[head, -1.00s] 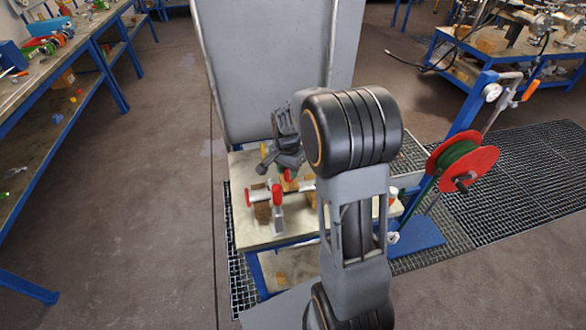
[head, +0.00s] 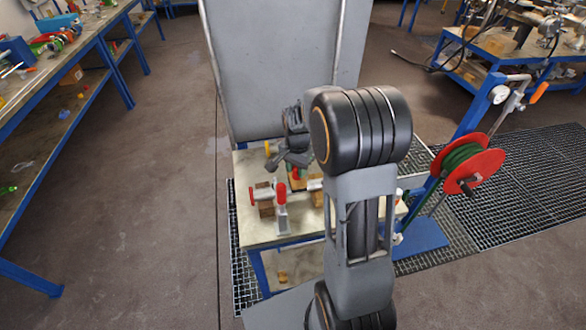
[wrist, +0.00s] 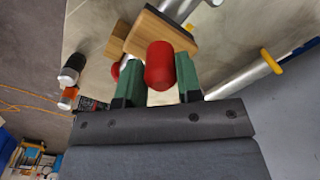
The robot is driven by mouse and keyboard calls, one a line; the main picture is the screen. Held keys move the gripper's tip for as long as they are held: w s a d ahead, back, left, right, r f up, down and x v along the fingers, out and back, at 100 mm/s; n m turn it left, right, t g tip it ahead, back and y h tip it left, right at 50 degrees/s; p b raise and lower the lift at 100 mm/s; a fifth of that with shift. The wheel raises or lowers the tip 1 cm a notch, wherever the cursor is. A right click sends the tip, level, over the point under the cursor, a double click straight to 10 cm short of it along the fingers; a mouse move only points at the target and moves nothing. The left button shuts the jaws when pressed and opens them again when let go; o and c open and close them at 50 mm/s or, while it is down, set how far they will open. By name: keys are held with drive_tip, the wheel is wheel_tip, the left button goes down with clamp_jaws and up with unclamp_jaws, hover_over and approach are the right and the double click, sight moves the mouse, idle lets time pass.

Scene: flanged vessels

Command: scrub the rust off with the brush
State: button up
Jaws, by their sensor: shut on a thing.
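My gripper (wrist: 159,85) has green fingers and is shut on the red handle (wrist: 160,66) of the brush. The brush's wooden block (wrist: 165,32) shows beyond the handle, tilted. In the head view my gripper (head: 293,162) is over the bench, partly hidden by my arm. A silver pipe (wrist: 180,7) lies behind the brush in the wrist view. In the head view a pipe with a red end (head: 253,194) rests on wooden supports (head: 266,207). Bristles, any contact with the pipe, and rust are not clear.
A red-handled clamp (head: 281,208) stands at the front of the worktop (head: 250,233). Another pipe with a yellow end (wrist: 271,61) lies right in the wrist view. Two small containers (wrist: 70,75) are at left. A red hose reel (head: 470,168) stands right of the bench, a grey panel (head: 268,70) behind.

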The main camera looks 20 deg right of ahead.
drive_tip(key=shift+s+d+f, duration=0.1)
drive_tip(key=shift+d, duration=0.45)
wheel_tip(320, 180, up, 8)
drive_tip(key=p, duration=0.6)
idle(0.6)
